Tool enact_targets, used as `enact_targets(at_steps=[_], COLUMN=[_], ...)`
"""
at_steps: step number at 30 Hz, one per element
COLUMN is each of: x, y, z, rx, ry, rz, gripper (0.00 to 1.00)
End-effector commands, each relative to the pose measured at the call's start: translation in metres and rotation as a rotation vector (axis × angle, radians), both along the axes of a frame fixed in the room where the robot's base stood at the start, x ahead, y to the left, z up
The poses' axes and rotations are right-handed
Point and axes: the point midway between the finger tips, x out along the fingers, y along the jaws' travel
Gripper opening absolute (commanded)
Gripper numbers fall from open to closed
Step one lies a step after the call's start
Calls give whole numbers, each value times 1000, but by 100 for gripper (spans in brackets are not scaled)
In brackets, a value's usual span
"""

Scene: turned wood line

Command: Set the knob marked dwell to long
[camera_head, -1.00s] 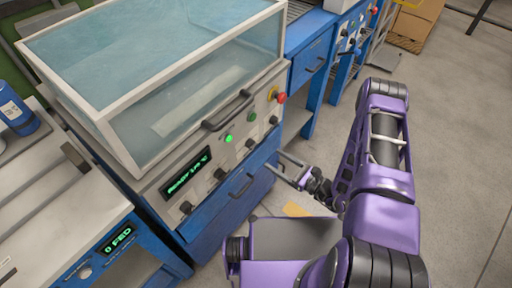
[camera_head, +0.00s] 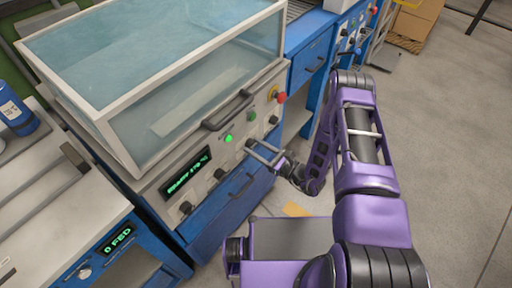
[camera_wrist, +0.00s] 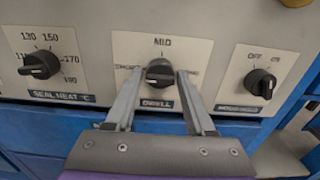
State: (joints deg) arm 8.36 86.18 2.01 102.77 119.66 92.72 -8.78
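The dwell knob (camera_wrist: 160,73) is a black knob on a white plate labelled DWELL in the wrist view. MID is printed above it. The side labels, left and right, are partly hidden by my fingers. Its bar seems to lie toward the left label, but its exact pointing is hard to tell. My gripper (camera_wrist: 160,78) is open, with one finger on each side of the knob and a small gap seeming to show at each. In the head view my gripper (camera_head: 255,148) reaches the panel at the dwell knob (camera_head: 250,143).
The seal heat knob (camera_wrist: 40,66) is to the left and an off-on knob (camera_wrist: 261,83) to the right. A red stop button (camera_head: 281,97), a lit green lamp (camera_head: 229,138) and a handle (camera_head: 228,110) are above. A drawer handle (camera_head: 242,186) is below. Floor to the right is clear.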

Motion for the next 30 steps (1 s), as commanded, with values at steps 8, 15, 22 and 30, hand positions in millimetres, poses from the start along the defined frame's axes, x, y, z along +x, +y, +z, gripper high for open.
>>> enact_targets(at_steps=[8, 15, 22, 30], x=[0, 0, 0, 0], y=[0, -1, -1, -2], z=[0, 0, -1, -1], rx=[0, 4, 49, 175], ry=[0, 6, 61, 220], rz=[0, 0, -3, -4], gripper=[2, 0, 0, 0])
